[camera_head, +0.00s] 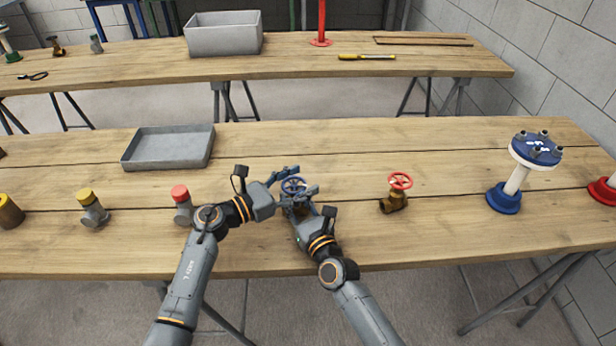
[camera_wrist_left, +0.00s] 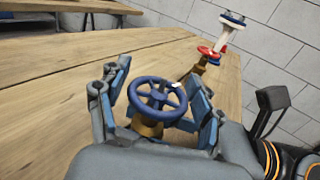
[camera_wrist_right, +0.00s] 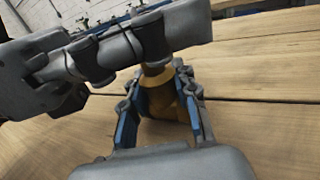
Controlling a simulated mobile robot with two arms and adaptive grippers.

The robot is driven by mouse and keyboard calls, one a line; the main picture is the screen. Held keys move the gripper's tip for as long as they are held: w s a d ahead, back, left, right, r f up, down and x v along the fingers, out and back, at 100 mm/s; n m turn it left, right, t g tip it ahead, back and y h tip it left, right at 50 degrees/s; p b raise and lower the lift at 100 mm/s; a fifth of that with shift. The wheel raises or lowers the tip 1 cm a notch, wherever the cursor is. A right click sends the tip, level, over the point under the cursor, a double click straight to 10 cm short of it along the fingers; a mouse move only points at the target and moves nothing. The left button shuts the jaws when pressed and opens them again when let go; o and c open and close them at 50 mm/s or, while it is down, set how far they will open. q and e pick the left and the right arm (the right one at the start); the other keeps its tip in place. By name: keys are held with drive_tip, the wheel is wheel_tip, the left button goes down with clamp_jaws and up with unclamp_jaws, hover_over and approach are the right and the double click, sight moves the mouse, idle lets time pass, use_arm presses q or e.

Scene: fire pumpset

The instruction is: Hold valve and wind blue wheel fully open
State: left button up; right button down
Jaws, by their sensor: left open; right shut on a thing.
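The valve with the blue wheel stands on the near table, with its blue wheel (camera_head: 293,186) on top. The wheel also shows in the left wrist view (camera_wrist_left: 157,97), above the brass body (camera_wrist_left: 146,129). My left gripper (camera_head: 287,180) is open, with one finger on each side of the wheel; I cannot tell whether they touch it. My right gripper (camera_head: 301,199) is shut on the brass valve body, which shows between its fingers in the right wrist view (camera_wrist_right: 160,92). The left gripper hides the top of the valve in the right wrist view.
A red-wheeled valve (camera_head: 396,193) stands to the right, then a blue-flanged white post (camera_head: 517,180). A red-capped fitting (camera_head: 181,203) and a yellow-capped one (camera_head: 91,209) stand left. A grey tray (camera_head: 168,163) lies behind. The table between tray and post is mostly clear.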

use_arm(q)
drive_tip(key=shift+x, duration=1.25)
drive_tip(key=c, duration=1)
drive_tip(key=shift+a, duration=0.1)
drive_tip(key=shift+c, duration=1)
